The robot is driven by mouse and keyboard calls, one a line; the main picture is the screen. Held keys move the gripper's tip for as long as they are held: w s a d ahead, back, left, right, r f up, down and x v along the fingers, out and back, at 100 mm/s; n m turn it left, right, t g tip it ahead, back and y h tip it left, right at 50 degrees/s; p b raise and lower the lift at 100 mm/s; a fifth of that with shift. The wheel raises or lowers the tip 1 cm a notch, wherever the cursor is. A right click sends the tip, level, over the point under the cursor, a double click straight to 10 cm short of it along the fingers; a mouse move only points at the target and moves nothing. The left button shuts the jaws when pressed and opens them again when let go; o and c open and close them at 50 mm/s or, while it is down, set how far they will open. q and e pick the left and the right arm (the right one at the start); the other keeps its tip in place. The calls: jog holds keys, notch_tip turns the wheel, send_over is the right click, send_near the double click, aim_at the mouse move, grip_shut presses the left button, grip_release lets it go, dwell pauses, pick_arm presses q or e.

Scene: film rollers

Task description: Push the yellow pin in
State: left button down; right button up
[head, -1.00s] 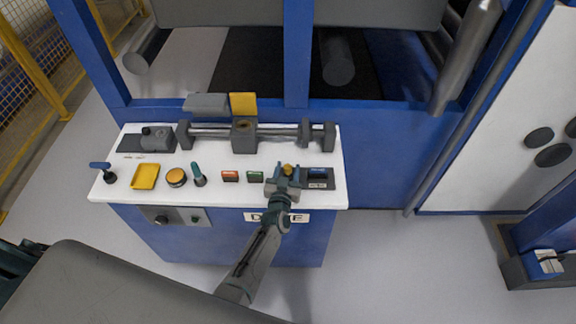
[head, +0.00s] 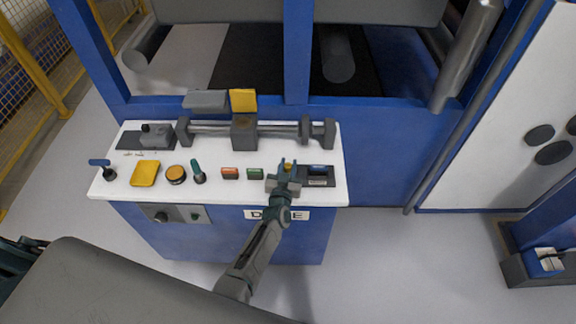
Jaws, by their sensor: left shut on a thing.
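The yellow pin (head: 288,168) stands near the front right of the white control panel, between the green button and a dark block with a blue top. Only its small yellow top shows. My left gripper (head: 287,167) reaches in from the front edge and is shut on the yellow pin, one finger on each side. The fingers hide the pin's lower part, so I cannot tell how deep it sits. My right gripper is not in view.
The white panel (head: 220,192) carries an orange-red button (head: 229,173), a green button (head: 255,174), a round orange button (head: 175,175), a yellow tray (head: 145,173) and small levers. A grey roller bar (head: 275,131) runs behind them. Blue machine frame rises at the back.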

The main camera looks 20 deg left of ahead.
pick_arm(q)
jog(key=shift+f, duration=0.55)
jog(key=shift+r, duration=0.1)
jog(key=c, duration=1.3)
grip_release()
jog(key=shift+o, duration=0.6)
jog(key=shift+s, duration=0.1)
jog(key=s+d+b, duration=0.1)
jog(key=s+b, duration=0.1)
jog(key=s, duration=0.8)
jog(key=shift+s+d, duration=0.15)
jog(key=shift+s, duration=0.15)
